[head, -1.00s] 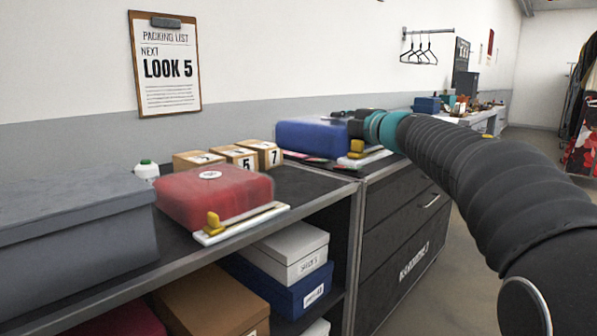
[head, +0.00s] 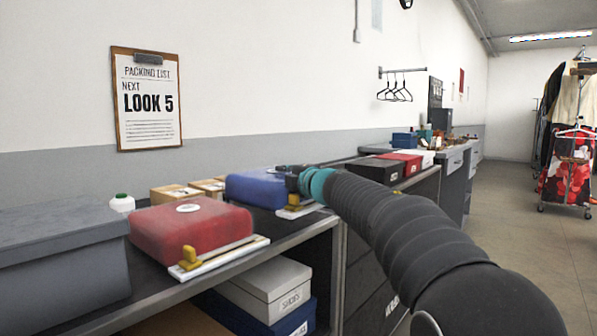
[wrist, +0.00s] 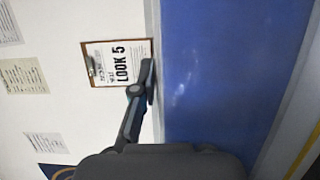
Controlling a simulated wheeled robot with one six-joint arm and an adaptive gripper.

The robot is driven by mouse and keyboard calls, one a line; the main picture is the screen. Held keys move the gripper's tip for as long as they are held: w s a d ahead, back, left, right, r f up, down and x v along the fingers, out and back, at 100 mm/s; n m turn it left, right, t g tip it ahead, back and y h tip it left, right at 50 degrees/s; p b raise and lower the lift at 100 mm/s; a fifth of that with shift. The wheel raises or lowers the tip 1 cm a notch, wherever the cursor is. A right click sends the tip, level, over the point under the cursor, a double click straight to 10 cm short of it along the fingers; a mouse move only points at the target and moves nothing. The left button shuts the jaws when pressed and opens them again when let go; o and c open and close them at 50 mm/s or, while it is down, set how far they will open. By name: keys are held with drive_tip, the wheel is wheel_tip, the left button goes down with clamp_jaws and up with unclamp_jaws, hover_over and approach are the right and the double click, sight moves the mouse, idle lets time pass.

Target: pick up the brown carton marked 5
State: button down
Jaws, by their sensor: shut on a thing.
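The brown carton marked 5 (head: 206,186) is the second from the left in a row of small cartons at the back of the shelf top. Its number showed earlier but is not readable now. My gripper (head: 288,178) is to its right, shut on a blue case (head: 256,189). The case hides the right end of the carton row. In the wrist view the blue case (wrist: 220,80) fills the right half, with one dark finger (wrist: 150,82) along its left edge. I cannot tell whether the case touches the shelf top.
Black (head: 375,168) and red (head: 403,160) boxes stand on the cabinet beyond my arm.

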sight(279, 190)
drive_tip(key=shift+w+a+f+b, duration=0.2)
drive_tip(key=shift+a+f+b, duration=0.2)
drive_tip(key=shift+f, duration=0.2)
drive_tip(key=shift+w+a+f+b, duration=0.15)
drive_tip(key=shift+a+f+b, duration=0.1)
drive_tip(key=shift+a+f, duration=0.25)
drive_tip(key=shift+d+f+b, duration=0.1)
drive_tip(key=shift+f+b, duration=0.3)
drive_tip(key=shift+f, duration=0.55)
drive_tip(key=shift+f, duration=0.1)
drive_tip(key=c, duration=1.2)
unclamp_jaws()
drive_tip(key=shift+f, duration=0.2)
drive_tip(key=shift+f, duration=0.1)
drive_tip(key=shift+f+b, duration=0.15)
drive_tip(key=shift+b, duration=0.4)
drive_tip(key=v, duration=0.9)
drive_tip(key=d+v, duration=0.1)
drive_tip(key=v, duration=0.4)
drive_tip(key=shift+w, duration=0.4)
drive_tip(key=shift+r, duration=0.2)
